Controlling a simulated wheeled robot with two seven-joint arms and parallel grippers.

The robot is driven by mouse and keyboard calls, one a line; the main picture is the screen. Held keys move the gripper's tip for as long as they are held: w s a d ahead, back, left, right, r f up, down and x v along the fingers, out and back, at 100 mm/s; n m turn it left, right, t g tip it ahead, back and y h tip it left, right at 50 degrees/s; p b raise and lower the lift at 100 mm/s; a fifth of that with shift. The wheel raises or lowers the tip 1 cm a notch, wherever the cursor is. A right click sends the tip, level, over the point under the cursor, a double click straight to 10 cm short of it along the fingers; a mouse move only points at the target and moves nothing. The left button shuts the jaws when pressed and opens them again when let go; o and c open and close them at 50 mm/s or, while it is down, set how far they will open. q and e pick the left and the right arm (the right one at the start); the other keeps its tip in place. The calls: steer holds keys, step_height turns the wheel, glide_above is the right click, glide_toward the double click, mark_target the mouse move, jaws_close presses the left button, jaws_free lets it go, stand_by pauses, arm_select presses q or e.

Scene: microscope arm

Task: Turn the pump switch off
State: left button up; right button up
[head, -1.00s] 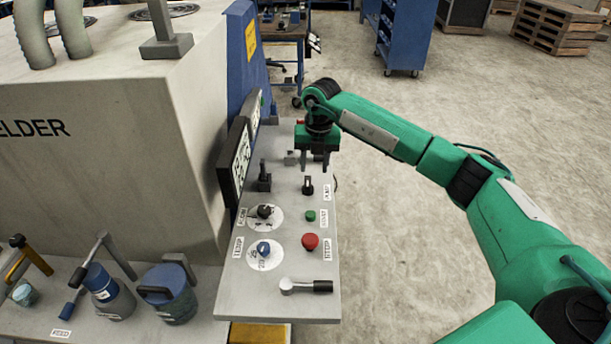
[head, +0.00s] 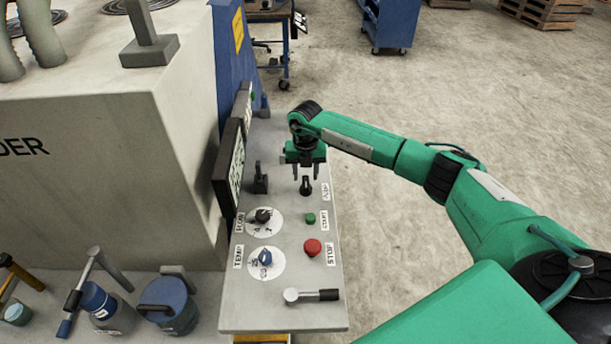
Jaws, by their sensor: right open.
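The pump switch (head: 306,187) is a small black lever switch on the grey control panel (head: 284,312), beside a label that seems to read PUMP. My right gripper (head: 308,176) is open, pointing down right at the switch. Its two dark fingers stand to either side of the switch's upper end in the picture; I cannot tell whether they touch it. My left gripper is not in view.
Nearby on the panel are a green START button (head: 310,218), a red STOP button (head: 312,247), a black knob (head: 263,215), a blue TEMP knob (head: 265,257) and another black lever (head: 260,180). A dark-framed display (head: 229,165) stands on the left.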

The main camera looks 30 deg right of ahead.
mark_target(306, 181)
step_height(306, 181, down, 3)
steer(key=shift+f+p, duration=0.1)
steer(key=shift+p, duration=0.25)
steer(key=shift+f, duration=0.2)
jaws_close()
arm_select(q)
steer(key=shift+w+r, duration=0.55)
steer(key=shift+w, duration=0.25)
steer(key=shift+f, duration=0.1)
